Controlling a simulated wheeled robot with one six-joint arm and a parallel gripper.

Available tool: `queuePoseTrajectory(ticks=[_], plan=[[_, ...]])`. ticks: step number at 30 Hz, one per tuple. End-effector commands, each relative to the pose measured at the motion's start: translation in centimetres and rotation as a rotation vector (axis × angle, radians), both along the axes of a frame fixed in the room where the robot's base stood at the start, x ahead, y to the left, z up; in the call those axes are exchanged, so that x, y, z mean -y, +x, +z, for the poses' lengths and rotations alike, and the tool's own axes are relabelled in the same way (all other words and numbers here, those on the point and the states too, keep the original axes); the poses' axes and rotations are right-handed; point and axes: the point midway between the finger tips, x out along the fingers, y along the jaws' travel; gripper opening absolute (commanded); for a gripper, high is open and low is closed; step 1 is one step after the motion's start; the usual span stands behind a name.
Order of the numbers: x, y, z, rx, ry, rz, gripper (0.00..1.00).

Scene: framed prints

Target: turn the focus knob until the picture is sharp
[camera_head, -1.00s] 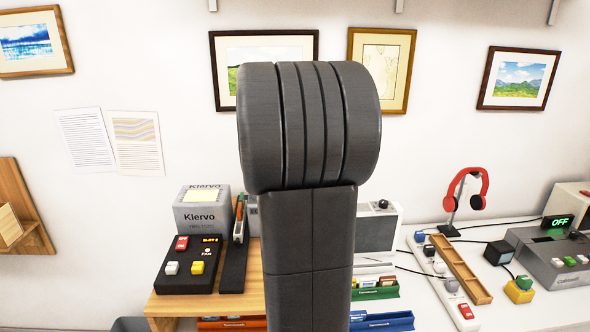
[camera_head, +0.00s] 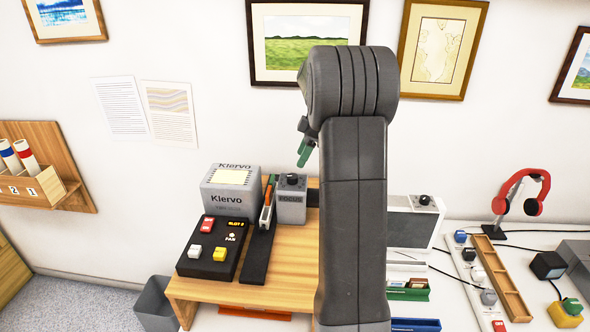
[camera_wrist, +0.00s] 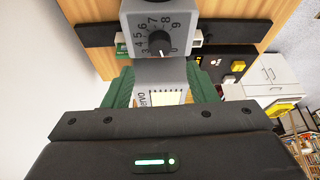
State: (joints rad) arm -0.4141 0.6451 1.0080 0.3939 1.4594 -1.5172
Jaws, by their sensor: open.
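The grey focus box (camera_head: 291,208) stands on the wooden table, marked FOCUS, with a black focus knob (camera_head: 291,180) on top. In the wrist view a black knob (camera_wrist: 158,41) sits on a grey face with a ring of numbers. Its white mark points down, between 3 and 0. The box label does not show there. The grey Klervo box (camera_head: 222,201) has a pale yellow lit panel (camera_head: 231,177); no clear picture shows on it. My gripper (camera_wrist: 160,90) is open, its green fingers apart and short of the knob. My arm hides most of it in the head view.
A black rail (camera_head: 255,258) with a small holder lies beside the focus box. A black button panel (camera_head: 213,263) is left of it. A white box (camera_head: 412,222) with another knob stands right of my arm. Framed prints hang on the wall.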

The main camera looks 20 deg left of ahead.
Motion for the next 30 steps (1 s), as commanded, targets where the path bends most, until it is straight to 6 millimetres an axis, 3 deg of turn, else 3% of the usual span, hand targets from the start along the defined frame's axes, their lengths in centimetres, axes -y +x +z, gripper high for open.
queuePoseTrajectory(ticks=[10,23,30], plan=[[-2.2,-0.8,-5.4,-0.002,-0.002,0.000,0.52],[-2.6,-0.9,-6.6,0.000,-0.001,-0.001,0.52],[-2.6,-0.9,-6.6,0.001,0.000,-0.001,0.09]])
